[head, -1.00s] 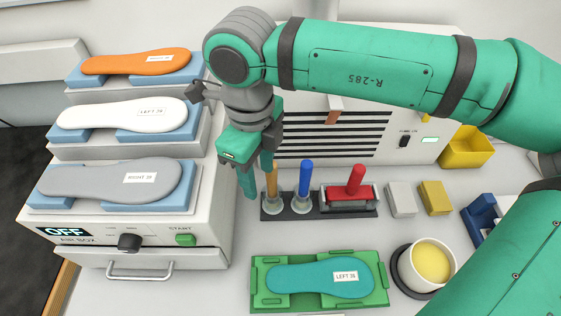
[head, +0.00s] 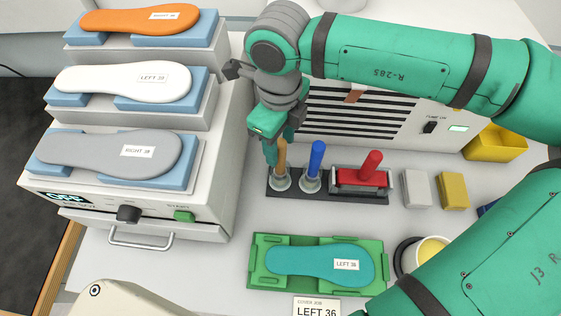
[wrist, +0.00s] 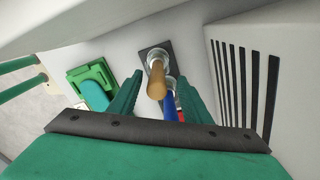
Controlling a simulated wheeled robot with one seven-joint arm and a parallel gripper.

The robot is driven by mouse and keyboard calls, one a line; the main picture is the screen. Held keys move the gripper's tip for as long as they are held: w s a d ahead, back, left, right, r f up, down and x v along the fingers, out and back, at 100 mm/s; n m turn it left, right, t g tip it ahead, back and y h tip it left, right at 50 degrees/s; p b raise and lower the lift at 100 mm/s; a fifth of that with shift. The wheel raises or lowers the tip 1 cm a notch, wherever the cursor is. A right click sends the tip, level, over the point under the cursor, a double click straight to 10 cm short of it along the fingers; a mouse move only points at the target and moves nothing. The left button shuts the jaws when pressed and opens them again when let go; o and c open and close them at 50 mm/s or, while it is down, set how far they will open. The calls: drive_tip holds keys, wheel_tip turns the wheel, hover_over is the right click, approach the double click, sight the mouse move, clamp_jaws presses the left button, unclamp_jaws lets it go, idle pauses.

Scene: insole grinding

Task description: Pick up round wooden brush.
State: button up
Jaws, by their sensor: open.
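The round wooden brush (head: 282,158) stands upright with its tan wooden handle up, at the left end of a dark holder (head: 322,194). In the wrist view its handle (wrist: 156,80) points up toward the camera, between the two fingers. My gripper (head: 277,148) is open, pointing down at the brush handle, with the fingers on either side of it. Whether a finger touches the handle I cannot tell. In the wrist view the open fingers (wrist: 158,88) show green, and part of the blue handle (wrist: 171,107) lies behind the wooden one.
A blue-handled brush (head: 316,163) and a red-handled tool (head: 371,165) stand close on the right in the same holder. A green tray (head: 375,270) with a teal insole lies in front. A slatted vent (head: 345,122) stands behind.

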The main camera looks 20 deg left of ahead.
sight(280, 164)
drive_tip(key=f, duration=0.4)
drive_tip(key=shift+s, duration=0.25)
drive_tip(key=shift+c, duration=0.2)
drive_tip(key=c, duration=1)
drive_tip(key=shift+w, duration=0.1)
